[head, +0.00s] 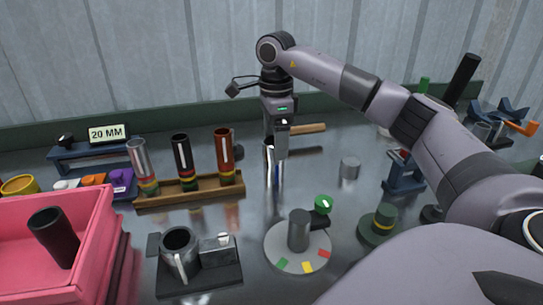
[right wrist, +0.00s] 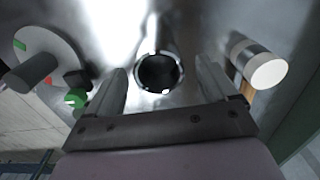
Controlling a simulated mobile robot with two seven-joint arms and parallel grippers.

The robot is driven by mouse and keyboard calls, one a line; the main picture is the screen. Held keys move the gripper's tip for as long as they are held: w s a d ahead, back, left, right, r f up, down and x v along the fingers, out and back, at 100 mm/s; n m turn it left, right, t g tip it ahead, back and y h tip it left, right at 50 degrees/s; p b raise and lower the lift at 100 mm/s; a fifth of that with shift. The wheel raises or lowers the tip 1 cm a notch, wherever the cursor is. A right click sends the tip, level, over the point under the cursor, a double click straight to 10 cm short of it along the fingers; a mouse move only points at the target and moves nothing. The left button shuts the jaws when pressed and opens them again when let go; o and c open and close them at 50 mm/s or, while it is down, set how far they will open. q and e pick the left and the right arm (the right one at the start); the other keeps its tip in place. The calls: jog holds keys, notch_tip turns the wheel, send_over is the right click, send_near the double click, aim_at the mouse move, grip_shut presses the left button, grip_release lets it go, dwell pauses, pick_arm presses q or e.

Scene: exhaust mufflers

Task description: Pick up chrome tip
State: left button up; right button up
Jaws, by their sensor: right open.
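A shiny chrome tip (head: 268,158), a short upright tube, stands on the grey metal table behind the round white disc. My right gripper (head: 279,152) points straight down over it, and its fingers partly hide the tube. In the right wrist view the dark round mouth of the chrome tip (right wrist: 158,73) lies between the two fingers of my open right gripper (right wrist: 163,84). A gap shows on each side, so the fingers are around it but not closed on it. My left gripper is not in view.
A wooden rack (head: 190,190) holds chrome, black and copper tubes at left. A pink bin (head: 60,210) is at far left.

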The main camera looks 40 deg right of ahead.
aim_at(274, 161)
notch_tip(274, 161, down, 5)
jog(key=shift+a+f, duration=0.15)
jog(key=shift+f, duration=0.05)
jog(key=shift+c, duration=0.4)
jog(key=c, duration=1)
jog(key=shift+w+r, duration=0.1)
